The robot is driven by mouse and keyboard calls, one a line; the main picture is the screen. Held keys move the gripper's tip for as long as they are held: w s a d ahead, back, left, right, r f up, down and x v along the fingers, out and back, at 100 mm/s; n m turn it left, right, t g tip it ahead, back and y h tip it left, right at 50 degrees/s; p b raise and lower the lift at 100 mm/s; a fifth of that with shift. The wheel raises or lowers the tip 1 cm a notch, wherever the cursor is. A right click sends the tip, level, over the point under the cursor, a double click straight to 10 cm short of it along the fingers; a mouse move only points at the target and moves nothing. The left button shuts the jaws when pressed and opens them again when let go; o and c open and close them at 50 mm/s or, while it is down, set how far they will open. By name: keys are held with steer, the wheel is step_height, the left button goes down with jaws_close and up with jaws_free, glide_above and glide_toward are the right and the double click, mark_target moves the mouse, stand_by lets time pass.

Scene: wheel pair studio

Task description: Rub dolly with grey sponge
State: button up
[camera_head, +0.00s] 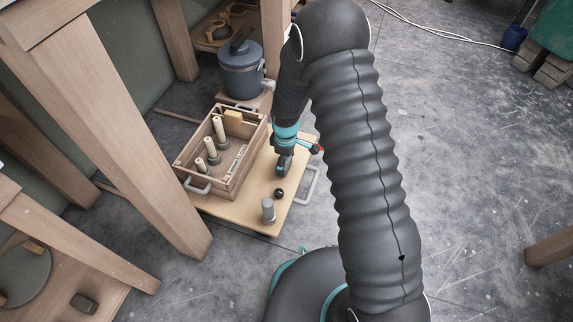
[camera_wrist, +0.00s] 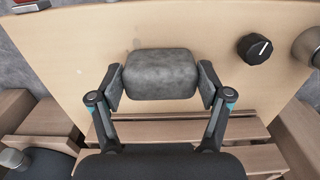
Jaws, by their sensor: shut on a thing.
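The dolly (camera_head: 240,211) is a flat light-wood board on the floor, with a metal handle at its right end. Its bare surface (camera_wrist: 75,45) fills much of the wrist view, with faint grey marks near the top middle. My gripper (camera_wrist: 161,84) is shut on the grey sponge (camera_wrist: 160,70), a rounded grey block held between both fingers. In the head view my gripper (camera_head: 284,163) is low over the board, right of the wooden crate. The sponge is mostly hidden there. I cannot tell whether it touches the board.
A wooden crate (camera_head: 184,168) with several pegs stands on the dolly's left part. A black knob (camera_head: 279,193) and a grey cylinder (camera_head: 268,211) stand near its front. A dark lidded pot (camera_head: 240,75) is behind. A wooden table leg (camera_head: 135,140) rises at left.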

steer(key=shift+s+d+f, duration=0.1)
steer(key=shift+s+d, duration=0.15)
steer(key=shift+d, duration=0.45)
steer(key=shift+s+d, duration=0.25)
steer(key=shift+d, duration=0.45)
steer(key=shift+s+d+f, duration=0.1)
steer(key=shift+s+d, duration=0.15)
steer(key=shift+d, duration=0.45)
steer(key=shift+a, duration=0.1)
steer(key=shift+w+a+f+b, duration=0.1)
steer(key=shift+w+a+b, duration=0.2)
steer(key=shift+a, duration=0.75)
steer(key=shift+w+a+f+b, duration=0.15)
steer(key=shift+w+a, duration=0.25)
steer(key=shift+a, duration=0.65)
steer(key=shift+r, duration=0.25)
